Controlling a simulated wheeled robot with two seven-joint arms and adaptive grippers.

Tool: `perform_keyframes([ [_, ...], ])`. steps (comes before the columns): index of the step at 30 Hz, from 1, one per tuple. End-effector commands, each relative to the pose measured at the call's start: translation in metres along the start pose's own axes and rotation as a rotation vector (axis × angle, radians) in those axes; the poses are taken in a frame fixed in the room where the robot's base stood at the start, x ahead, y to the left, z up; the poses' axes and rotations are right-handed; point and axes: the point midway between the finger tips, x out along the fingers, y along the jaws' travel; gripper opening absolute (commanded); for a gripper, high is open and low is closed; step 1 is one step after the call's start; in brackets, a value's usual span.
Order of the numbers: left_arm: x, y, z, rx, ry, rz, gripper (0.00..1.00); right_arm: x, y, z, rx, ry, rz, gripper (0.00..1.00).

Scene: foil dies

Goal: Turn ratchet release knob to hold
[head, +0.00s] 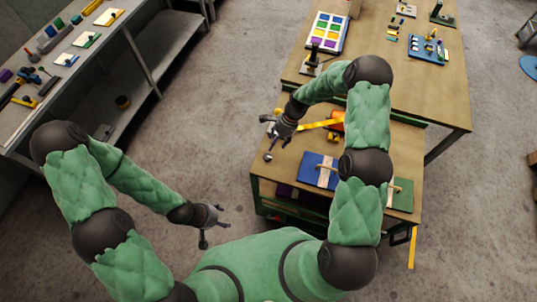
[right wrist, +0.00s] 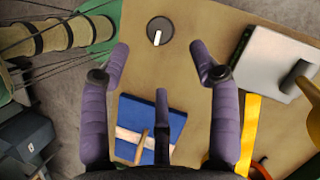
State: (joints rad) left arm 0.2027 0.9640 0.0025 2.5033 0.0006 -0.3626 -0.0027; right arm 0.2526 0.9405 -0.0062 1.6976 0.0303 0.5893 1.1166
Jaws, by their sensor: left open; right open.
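A round dark knob (right wrist: 160,31) with a white pointer bar lies flat on the wooden bench top in the right wrist view, its bar nearly upright in the picture. In the head view a small round thing (head: 268,157) near the bench's left edge appears to be this knob. My right gripper (right wrist: 160,58) is open and empty, with purple fingers spread; the knob shows beyond the gap between its fingertips, apart from them. In the head view this gripper (head: 272,130) hangs over the bench's left edge. My left gripper (head: 216,232) is open and empty over the floor.
On the bench are a blue board (head: 318,170) with a pale strip and handle, a yellow-orange bar (head: 318,126) and a green board (head: 400,195). A shelf rack (head: 110,60) stands left; floor between is clear.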

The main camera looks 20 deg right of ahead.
Motion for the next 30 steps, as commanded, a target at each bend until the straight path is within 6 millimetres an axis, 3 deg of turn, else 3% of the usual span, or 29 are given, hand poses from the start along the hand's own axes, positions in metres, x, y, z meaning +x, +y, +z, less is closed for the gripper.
perform_keyframes([
  [9, -0.007, 0.003, 0.000, 0.000, 0.000, 0.000, 0.62, 0.054, 0.001, 0.001, -0.001, -0.002, 0.003, 0.62],
  [15, -0.010, 0.004, 0.000, 0.000, 0.000, 0.000, 0.62, 0.079, 0.001, 0.001, -0.001, -0.001, 0.001, 0.62],
  [21, -0.011, 0.004, 0.000, 0.000, 0.000, 0.000, 0.62, 0.091, 0.001, 0.000, -0.002, 0.000, 0.000, 0.62],
  [30, -0.011, 0.004, 0.000, 0.000, 0.000, 0.000, 0.62, 0.093, 0.001, 0.000, -0.002, 0.000, 0.000, 0.62],
])
